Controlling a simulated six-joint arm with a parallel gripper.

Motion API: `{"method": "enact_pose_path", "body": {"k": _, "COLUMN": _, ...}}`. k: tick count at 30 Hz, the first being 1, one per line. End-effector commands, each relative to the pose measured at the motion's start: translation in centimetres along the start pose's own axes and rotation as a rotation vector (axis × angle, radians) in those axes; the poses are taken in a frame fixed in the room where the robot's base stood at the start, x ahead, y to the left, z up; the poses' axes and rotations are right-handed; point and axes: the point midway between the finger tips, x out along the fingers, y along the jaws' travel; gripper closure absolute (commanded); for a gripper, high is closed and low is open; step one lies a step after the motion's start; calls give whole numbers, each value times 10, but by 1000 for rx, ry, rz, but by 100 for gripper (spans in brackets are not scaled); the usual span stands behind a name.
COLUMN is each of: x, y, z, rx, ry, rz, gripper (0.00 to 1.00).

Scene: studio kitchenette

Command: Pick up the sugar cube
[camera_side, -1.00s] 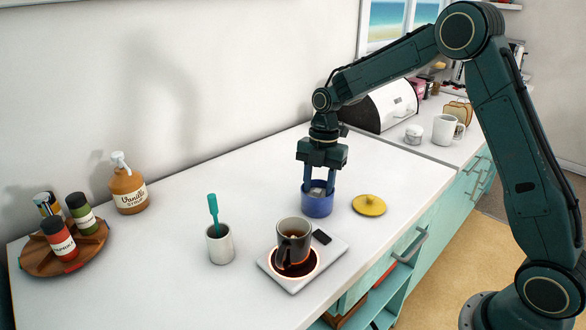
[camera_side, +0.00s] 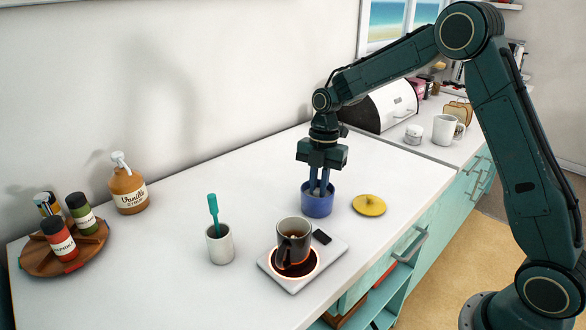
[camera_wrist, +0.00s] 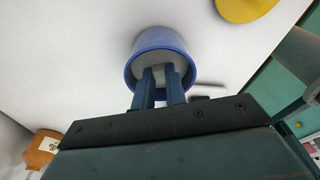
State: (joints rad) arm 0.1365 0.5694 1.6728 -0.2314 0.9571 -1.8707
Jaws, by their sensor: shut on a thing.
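The blue sugar bowl (camera_side: 317,204) stands upright on the white counter, its top open. It also shows in the wrist view (camera_wrist: 187,45). My gripper (camera_side: 321,188) points straight down with its fingertips inside the bowl. In the wrist view my gripper (camera_wrist: 161,72) has its two fingers close together, with a small pale grey-white sugar cube (camera_wrist: 160,69) between the tips. The cube is mostly hidden by the fingers, and in the side view the bowl and fingers hide it.
A yellow lid (camera_side: 369,205) lies right of the bowl. A dark mug (camera_side: 293,240) stands on a warmer plate (camera_side: 330,252) in front. A white cup (camera_side: 220,245) holds a teal-handled utensil. A syrup bottle (camera_side: 130,190) and a wooden tray (camera_side: 40,262) stand left. The counter behind the bowl is clear.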

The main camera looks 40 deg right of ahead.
Motion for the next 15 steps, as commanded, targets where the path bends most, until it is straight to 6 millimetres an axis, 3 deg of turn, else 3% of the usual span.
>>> {"method": "enact_pose_path", "body": {"k": 8, "x": -6, "y": 0, "z": -1, "rx": 0, "ry": -1, "rz": 2, "gripper": 100}}
{"method": "enact_pose_path", "body": {"k": 15, "x": -31, "y": 1, "z": -4, "rx": -1, "ry": -1, "rz": 4, "gripper": 100}}
